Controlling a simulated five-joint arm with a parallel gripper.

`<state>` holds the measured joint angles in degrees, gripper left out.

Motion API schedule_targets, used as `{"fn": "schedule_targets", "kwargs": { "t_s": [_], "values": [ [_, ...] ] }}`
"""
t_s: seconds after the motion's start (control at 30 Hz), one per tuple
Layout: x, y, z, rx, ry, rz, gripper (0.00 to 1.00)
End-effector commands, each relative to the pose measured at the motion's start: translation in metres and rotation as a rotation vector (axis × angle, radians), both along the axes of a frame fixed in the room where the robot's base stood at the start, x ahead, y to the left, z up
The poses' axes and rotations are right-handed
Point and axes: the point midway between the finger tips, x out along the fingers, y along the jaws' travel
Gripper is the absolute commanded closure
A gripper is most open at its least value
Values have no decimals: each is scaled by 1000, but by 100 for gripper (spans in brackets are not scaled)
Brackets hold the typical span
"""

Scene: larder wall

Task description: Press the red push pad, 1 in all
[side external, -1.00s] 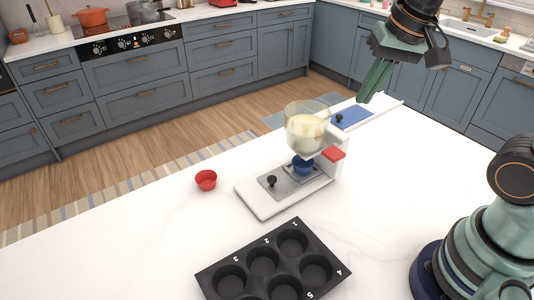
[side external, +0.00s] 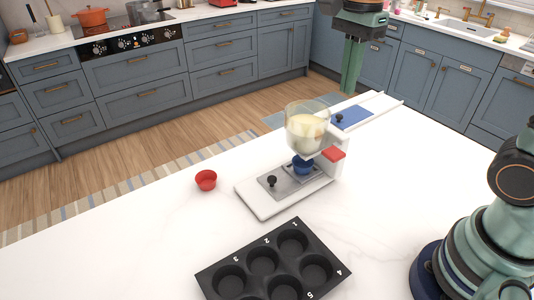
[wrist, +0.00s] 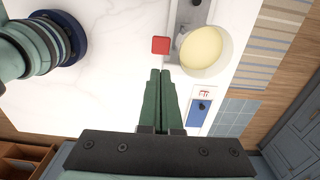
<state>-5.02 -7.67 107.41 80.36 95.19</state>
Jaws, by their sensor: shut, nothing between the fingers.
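The red push pad (side external: 333,154) sits on the side of the white dispenser stand (side external: 262,211), beside a clear bowl (side external: 307,130) holding pale yellow contents. A blue cup (side external: 303,165) stands under the bowl on a small sliding plate. My gripper (side external: 347,90) is shut and empty, pointing down above and behind the dispenser in the side view. In the wrist view its fingers (wrist: 160,72) are together, and the red pad (wrist: 160,45) shows just beyond their tips, with the bowl (wrist: 203,50) to its right. The gripper appears apart from the pad.
A red cup (side external: 206,180) stands on the white counter left of the dispenser. A black muffin tray (side external: 247,250) with numbered wells lies in front. A white rail with a blue plate (side external: 352,117) lies behind the dispenser. The counter right of the pad is clear.

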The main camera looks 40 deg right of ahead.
Motion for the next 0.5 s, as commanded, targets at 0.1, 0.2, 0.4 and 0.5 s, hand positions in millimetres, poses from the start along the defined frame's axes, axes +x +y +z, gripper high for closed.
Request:
{"fn": "schedule_targets", "kwargs": {
  "t_s": [0.1, 0.2, 0.4, 0.5],
  "values": [
    [0, 0, 0, 0, -1, 1, 100],
    [0, 0, -2, 0, 0, 2, 100],
    [-1, 0, -24, 0, 3, 2, 100],
    [-1, 0, -43, 0, 4, 3, 100]
  ]
}}
